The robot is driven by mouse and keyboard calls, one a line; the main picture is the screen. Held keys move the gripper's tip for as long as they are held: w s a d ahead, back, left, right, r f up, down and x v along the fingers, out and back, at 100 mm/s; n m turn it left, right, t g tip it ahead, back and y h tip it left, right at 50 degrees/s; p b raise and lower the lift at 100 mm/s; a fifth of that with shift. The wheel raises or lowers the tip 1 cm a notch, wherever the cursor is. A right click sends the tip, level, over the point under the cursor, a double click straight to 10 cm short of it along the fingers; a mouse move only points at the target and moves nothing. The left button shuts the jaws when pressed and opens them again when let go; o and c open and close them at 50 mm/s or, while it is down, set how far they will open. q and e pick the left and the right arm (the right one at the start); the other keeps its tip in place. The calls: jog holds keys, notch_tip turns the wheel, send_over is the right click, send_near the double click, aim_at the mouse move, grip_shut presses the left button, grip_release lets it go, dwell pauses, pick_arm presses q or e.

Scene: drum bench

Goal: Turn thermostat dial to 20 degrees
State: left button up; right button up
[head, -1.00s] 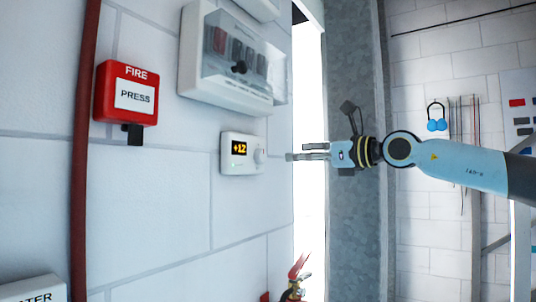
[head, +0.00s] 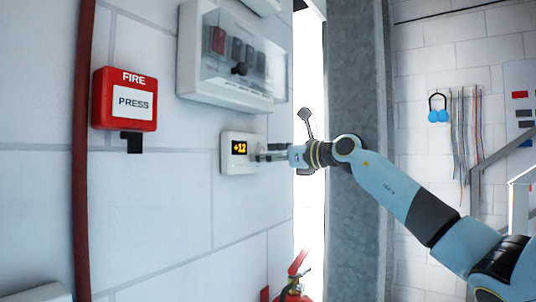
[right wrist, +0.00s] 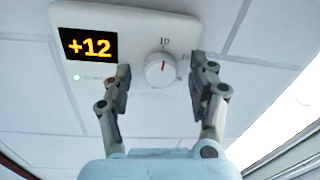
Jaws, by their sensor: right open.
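The white thermostat (head: 228,163) is fixed on the wall, and its display reads +12. In the right wrist view the thermostat (right wrist: 130,22) shows a round white dial (right wrist: 160,70) with a red pointer line directed up, near the mark 10. My right gripper (head: 256,157) is at the dial side of the thermostat. In the right wrist view my right gripper (right wrist: 160,82) is open, one finger on each side of the dial, with gaps between fingers and dial. My left gripper is not in view.
A red fire call point (head: 124,98) is on the wall to the left. A white breaker box (head: 185,60) with a clear cover hangs just above the thermostat. A red fire extinguisher (head: 292,293) stands below. A grey column (head: 357,240) is to the right.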

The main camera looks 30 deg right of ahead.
jog(key=c, duration=1.2)
jog(key=shift+o, duration=0.2)
jog(key=shift+d+m+g+y+p, duration=0.15)
jog(key=shift+m+g+y+p, duration=0.2)
jog(key=shift+m+p, duration=4.4)
jog(key=shift+d+m+g+y+p, duration=0.1)
jog(key=shift+m+g+y+p, duration=0.25)
jog(key=shift+m+p, duration=4.35)
jog(key=m+b, duration=0.2)
jog(key=m, duration=0.1)
jog(key=shift+b, duration=0.3)
